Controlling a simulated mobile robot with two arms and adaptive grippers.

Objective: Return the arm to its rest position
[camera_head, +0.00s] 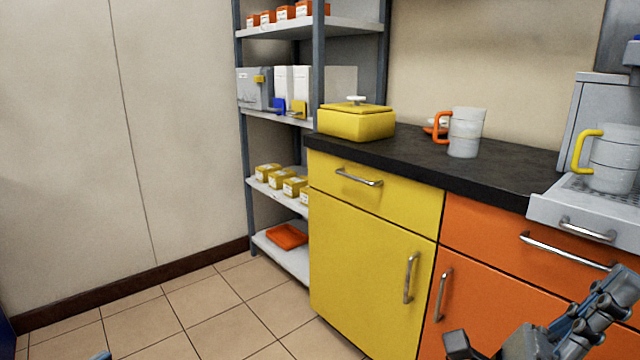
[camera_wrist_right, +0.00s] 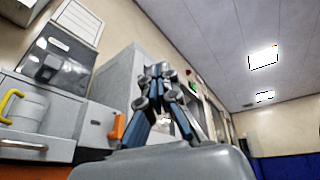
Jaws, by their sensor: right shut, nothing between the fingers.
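My right gripper (camera_head: 622,278) is at the bottom right corner of the head view, in front of the orange cabinet (camera_head: 487,272). Part of it is cut off by the frame edge. In the right wrist view its fingers (camera_wrist_right: 155,72) point up and come together at the tips, with nothing between them. It touches nothing that I can see.
A dark counter (camera_head: 400,150) holds a yellow lidded box (camera_head: 356,123) and a jug with an orange handle (camera_head: 466,133). A jug with a yellow handle (camera_head: 612,160) stands on a grey machine tray (camera_head: 560,205). Shelves (camera_head: 316,60) stand left; the tiled floor (camera_head: 190,310) is clear.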

